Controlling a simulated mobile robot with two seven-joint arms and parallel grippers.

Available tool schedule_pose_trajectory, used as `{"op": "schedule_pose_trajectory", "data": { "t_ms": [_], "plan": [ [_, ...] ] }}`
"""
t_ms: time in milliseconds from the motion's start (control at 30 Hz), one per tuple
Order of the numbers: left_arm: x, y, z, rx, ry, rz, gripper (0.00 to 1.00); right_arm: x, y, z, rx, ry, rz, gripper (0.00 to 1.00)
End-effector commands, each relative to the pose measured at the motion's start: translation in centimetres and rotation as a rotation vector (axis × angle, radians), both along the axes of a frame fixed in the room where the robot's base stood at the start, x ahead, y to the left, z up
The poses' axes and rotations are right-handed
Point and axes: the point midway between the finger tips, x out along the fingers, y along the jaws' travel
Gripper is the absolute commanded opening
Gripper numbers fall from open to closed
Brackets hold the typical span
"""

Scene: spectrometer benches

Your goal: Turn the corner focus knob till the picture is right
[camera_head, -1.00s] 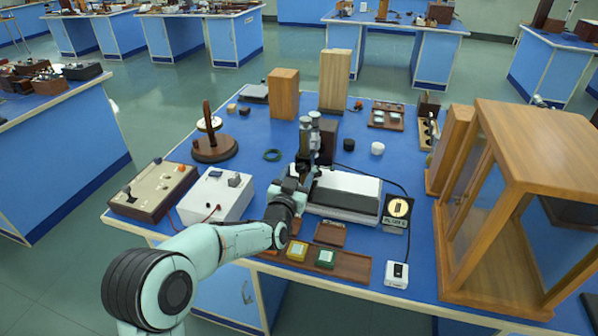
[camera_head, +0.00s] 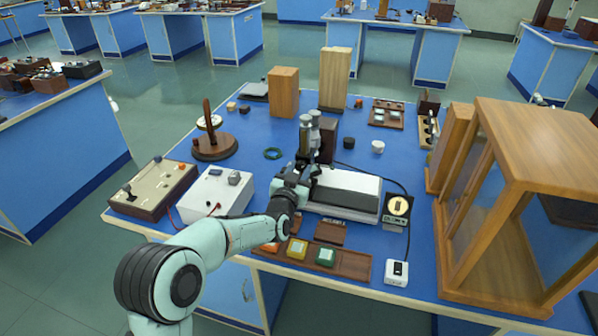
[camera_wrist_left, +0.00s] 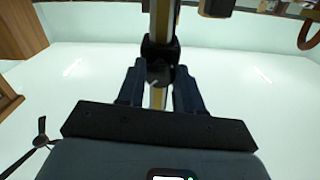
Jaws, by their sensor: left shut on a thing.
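A dark instrument with two grey upright tubes (camera_head: 308,135) stands on the blue bench behind a white-topped box (camera_head: 345,190). My left gripper (camera_wrist_left: 160,85) is shut on a dark round knob (camera_wrist_left: 158,66) on a post, one finger on each side, in the left wrist view. In the head view the left gripper (camera_head: 300,178) is at the near side of the instrument, and the knob is hidden there. A small dark panel with a round, pale lit picture (camera_head: 398,206) stands to the right; its detail is too small to judge. My right gripper is out of view.
A glass-sided wooden case (camera_head: 535,190) fills the right of the bench. A tray (camera_head: 350,268) with coloured blocks lies at the front, near a white switch box (camera_head: 396,272). A white box (camera_head: 215,195) and a wooden stand (camera_head: 212,148) are on the left.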

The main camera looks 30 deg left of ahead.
Motion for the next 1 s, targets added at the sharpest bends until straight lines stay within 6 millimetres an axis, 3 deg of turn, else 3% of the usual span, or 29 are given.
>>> {"op": "schedule_pose_trajectory", "data": {
  "t_ms": [267, 1000],
  "plan": [
    [0.0, -0.1, 0.0, 0.140, 0.032, -0.001, 0.05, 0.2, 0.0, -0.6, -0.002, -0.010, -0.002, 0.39],
    [0.0, 0.0, 0.1, 0.800, 0.190, -0.002, 0.05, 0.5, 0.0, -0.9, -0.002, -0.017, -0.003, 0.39]
  ]
}}
